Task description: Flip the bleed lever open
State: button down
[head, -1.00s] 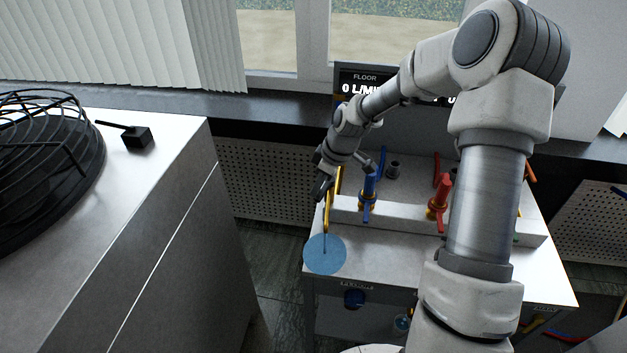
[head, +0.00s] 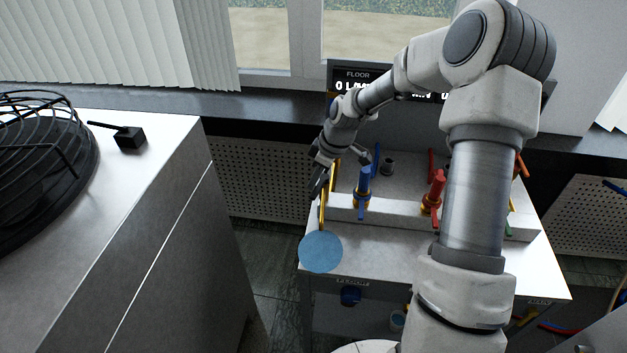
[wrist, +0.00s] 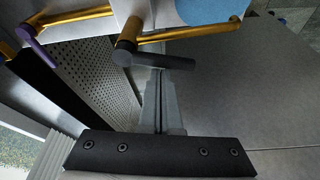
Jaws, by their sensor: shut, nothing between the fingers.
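A dark grey T-shaped handle (wrist: 158,62), which I take to be the bleed lever, sits at the end of a yellow-gold pipe (wrist: 205,32) in the wrist view. In the head view the pipe (head: 323,212) stands at the left side of the bench, but the handle cannot be made out there. My gripper (head: 316,190) is beside the pipe, over the bench's left edge. In the wrist view its shut, empty fingers (wrist: 160,82) point at the handle, and their tips overlap it in the picture. I cannot tell whether they touch it.
A blue disc (head: 320,252) is at the bench's front left corner. A blue lever (head: 363,187) and a red lever (head: 434,192) stand on the bench's raised block, to the right of my gripper. A grey cabinet (head: 170,150) is at the left, with a floor gap between.

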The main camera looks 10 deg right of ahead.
jog(key=p+v, duration=0.1)
jog(key=v, duration=1.6)
jog(key=shift+p, duration=0.35)
